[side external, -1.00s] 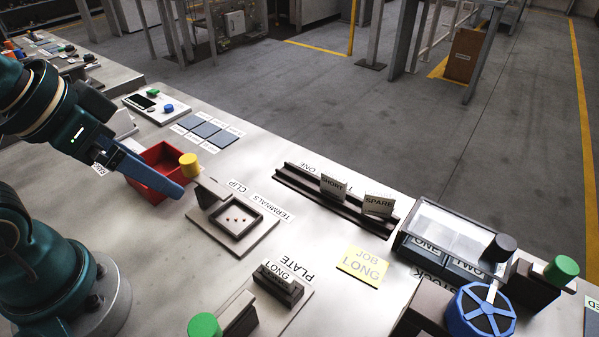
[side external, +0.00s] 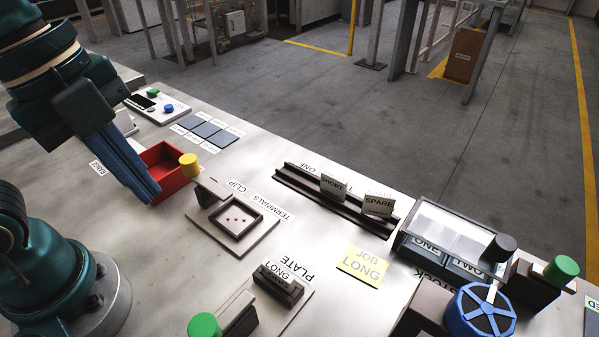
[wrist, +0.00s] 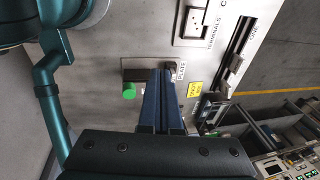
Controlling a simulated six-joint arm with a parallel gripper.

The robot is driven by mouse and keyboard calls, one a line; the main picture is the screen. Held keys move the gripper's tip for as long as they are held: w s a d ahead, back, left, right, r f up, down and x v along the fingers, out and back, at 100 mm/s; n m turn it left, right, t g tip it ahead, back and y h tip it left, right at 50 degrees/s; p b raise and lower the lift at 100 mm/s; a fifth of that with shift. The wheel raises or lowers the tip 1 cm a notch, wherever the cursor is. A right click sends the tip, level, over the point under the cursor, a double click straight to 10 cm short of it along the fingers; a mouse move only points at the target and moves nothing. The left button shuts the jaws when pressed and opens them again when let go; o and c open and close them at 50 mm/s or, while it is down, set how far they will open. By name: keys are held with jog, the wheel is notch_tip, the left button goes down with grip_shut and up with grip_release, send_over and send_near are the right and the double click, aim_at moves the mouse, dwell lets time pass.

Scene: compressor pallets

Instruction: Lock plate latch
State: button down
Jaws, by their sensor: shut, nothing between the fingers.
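The plate station (side external: 293,312) lies at the bottom middle of the side view, with a dark block labelled LONG (side external: 278,285) upright on it. Beside it is a dark latch block (side external: 240,312) with a green knob (side external: 204,325), partly cut off by the frame edge. In the wrist view the green knob (wrist: 129,91) shows just left of my fingers, which partly cover the station. My gripper (side external: 153,196) is shut and empty, pointing down in front of the red bin, up and left of the plate station and apart from it.
The red bin (side external: 182,181) is close behind my fingers. The clip station (side external: 262,240) with a yellow knob (side external: 189,160) stands to the right. A rail with SHORT and SPARE cards (side external: 378,203), a yellow LONG job note (side external: 362,266) and a blue wheel (side external: 481,312) lie farther right.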

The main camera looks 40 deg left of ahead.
aim_at(224, 315)
jog(key=s+d+m+g+y, duration=0.1)
jog(key=s+d+m+g, duration=0.2)
jog(key=m, duration=0.6)
jog(key=s+d+m+g+y, duration=0.1)
jog(key=s+d+m+g, duration=0.2)
jog(key=d+m, duration=0.5)
jog(key=s+m, duration=0.1)
jog(key=m, duration=0.1)
jog(key=shift+m, duration=0.3)
jog(key=shift+f, duration=0.15)
jog(key=x, duration=1)
jog(key=shift+w+d, duration=0.15)
jog(key=shift+w, duration=0.85)
jog(key=shift+w+d, duration=0.1)
jog(key=shift+w, duration=0.9)
